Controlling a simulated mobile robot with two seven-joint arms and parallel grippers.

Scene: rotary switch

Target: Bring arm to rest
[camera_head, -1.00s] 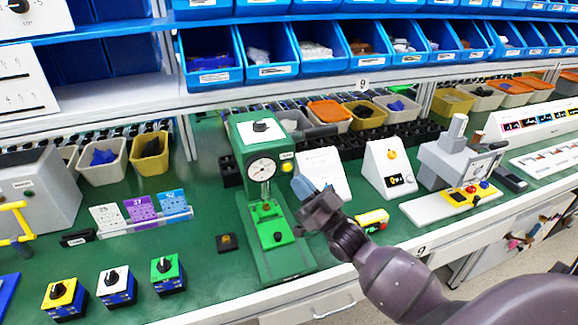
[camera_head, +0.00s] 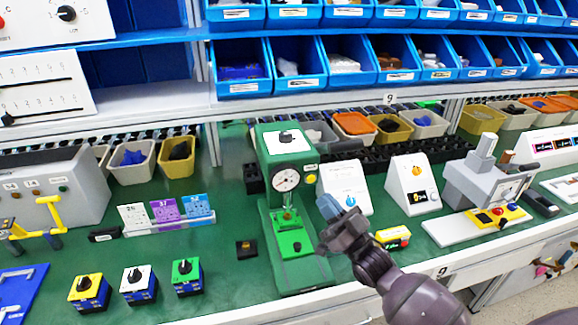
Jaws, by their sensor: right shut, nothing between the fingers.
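My right gripper (camera_head: 334,212) is shut and empty. It is above the bench, just right of the green press-like device (camera_head: 292,222) and in front of a white sloped box (camera_head: 347,186). A gap or contact with these cannot be told from this view. Three rotary switches stand at the front left of the bench: a yellow-topped one (camera_head: 88,291), a white-topped one (camera_head: 138,283) and a green-topped one (camera_head: 187,275). Another dark rotary knob (camera_head: 287,135) sits on the white top of the green device. My left gripper is not in view.
A second white sloped box (camera_head: 412,184) and a grey device on a white base (camera_head: 468,227) stand to the right. A small yellow box (camera_head: 393,238) lies near my right wrist. Blue bins (camera_head: 298,84) fill the shelf above. Green bench top is clear around the small black button box (camera_head: 246,249).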

